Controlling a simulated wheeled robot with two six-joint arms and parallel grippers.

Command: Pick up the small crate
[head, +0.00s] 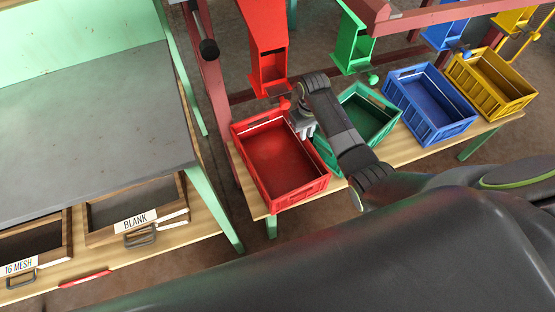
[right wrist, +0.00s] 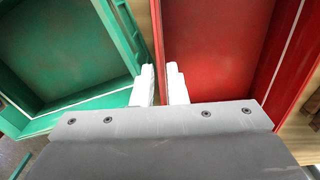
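Several crates stand in a row on a low wooden bench in the head view: red (head: 279,160), green (head: 366,113), blue (head: 430,104) and yellow (head: 492,84). All look open-topped and empty. My right gripper (head: 305,131) is at the right wall of the red crate, beside the green crate. In the right wrist view its white fingertips (right wrist: 160,88) stand close on either side of the red crate's wall, with red floor (right wrist: 215,50) on the right and the green crate (right wrist: 60,50) on the left. They look shut on that wall. My left gripper is not in view.
A red chute (head: 266,45) and a green chute (head: 354,40) hang behind the crates, near my right arm. A grey-topped table (head: 90,120) stands left, with labelled trays (head: 137,205) on a shelf below. A gap separates it from the crate bench.

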